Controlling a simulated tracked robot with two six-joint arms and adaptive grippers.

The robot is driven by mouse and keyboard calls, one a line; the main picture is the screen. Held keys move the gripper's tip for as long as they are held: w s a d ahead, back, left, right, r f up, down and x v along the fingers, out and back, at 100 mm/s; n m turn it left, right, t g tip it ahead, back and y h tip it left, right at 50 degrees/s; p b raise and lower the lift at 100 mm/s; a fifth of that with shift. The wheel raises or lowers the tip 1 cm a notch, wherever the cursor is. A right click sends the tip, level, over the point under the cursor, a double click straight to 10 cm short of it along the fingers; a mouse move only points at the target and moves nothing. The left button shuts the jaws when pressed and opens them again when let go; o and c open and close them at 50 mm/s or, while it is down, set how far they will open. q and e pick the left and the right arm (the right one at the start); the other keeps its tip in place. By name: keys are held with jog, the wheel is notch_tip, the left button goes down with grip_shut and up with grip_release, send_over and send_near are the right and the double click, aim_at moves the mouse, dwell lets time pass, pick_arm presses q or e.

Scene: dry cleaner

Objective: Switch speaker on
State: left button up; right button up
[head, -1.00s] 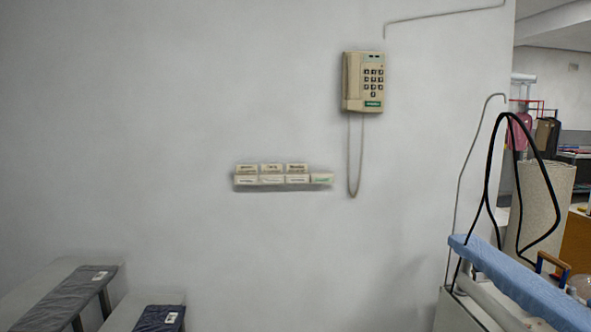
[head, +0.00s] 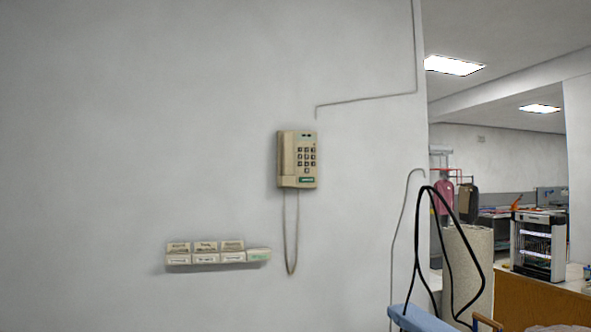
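No speaker can be made out for certain in the head view. A beige wall unit (head: 298,160) with a dark keypad, a handset-like left side and a small green label hangs on the grey wall. A cord loops down below it. Whether it has a speaker switch is too small to tell. Neither of my grippers shows in the view.
A small rack of white cards (head: 218,254) is on the wall at lower left. A blue ironing board (head: 420,319) with a black hose (head: 437,250) stands at lower right. Beyond the wall's edge are hanging garments (head: 445,196) and a silver-and-black machine (head: 539,245) on a counter.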

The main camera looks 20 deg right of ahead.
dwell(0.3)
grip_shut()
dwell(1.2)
